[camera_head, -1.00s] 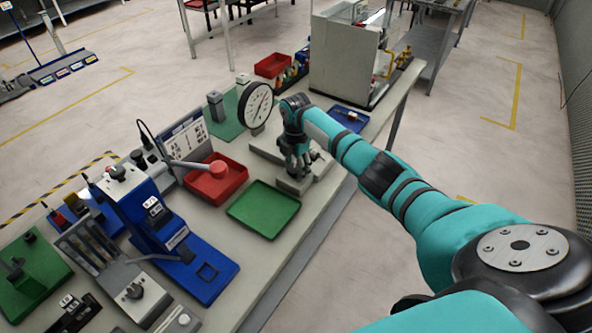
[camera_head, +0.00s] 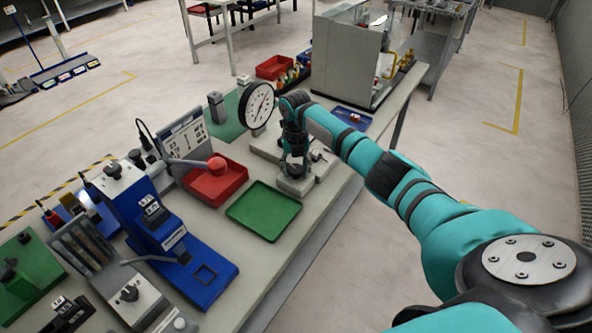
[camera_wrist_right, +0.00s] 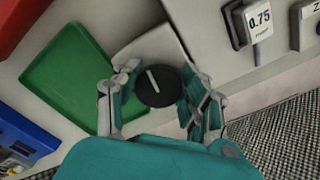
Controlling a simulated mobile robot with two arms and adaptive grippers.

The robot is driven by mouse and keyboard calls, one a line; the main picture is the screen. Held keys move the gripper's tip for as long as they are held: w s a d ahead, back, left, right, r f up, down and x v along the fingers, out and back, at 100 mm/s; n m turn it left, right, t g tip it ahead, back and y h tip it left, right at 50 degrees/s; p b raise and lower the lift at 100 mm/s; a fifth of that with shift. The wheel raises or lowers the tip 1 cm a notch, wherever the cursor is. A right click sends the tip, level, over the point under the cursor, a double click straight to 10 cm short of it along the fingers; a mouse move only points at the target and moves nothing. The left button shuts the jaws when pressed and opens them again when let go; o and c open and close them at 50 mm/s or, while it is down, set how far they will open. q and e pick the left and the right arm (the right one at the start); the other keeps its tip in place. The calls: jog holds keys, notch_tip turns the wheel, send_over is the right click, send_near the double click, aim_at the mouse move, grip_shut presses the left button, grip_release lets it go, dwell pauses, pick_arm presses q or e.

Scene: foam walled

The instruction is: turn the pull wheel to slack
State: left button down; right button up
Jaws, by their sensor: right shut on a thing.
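The pull wheel (camera_wrist_right: 157,87) is a round black knob with a white line across its top, in the right wrist view. It sits on a light grey base (camera_wrist_right: 160,42). My right gripper (camera_wrist_right: 158,98) has a finger on each side of the wheel and is shut on it. In the head view my right gripper (camera_head: 296,165) points down over the grey fixture beside a round white dial gauge (camera_head: 256,104); the wheel is hidden there behind the fingers. The left gripper is in neither view.
A green tray (camera_head: 263,211) lies just left of the fixture, with a red bin (camera_head: 216,182) beyond it. A blue press (camera_head: 185,255) stands at the left. A blue tray (camera_head: 352,120) and a grey cabinet (camera_head: 345,60) are behind. The table's front edge is close to the fixture.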

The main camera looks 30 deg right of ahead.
aim_at(296, 167)
jog(key=shift+w+r+n, duration=0.15)
jog(key=shift+r+n, duration=0.05)
jog(key=shift+n, duration=0.7)
jog(key=o, duration=1.2)
jog(key=shift+f, duration=0.1)
notch_tip(296, 167, up, 12)
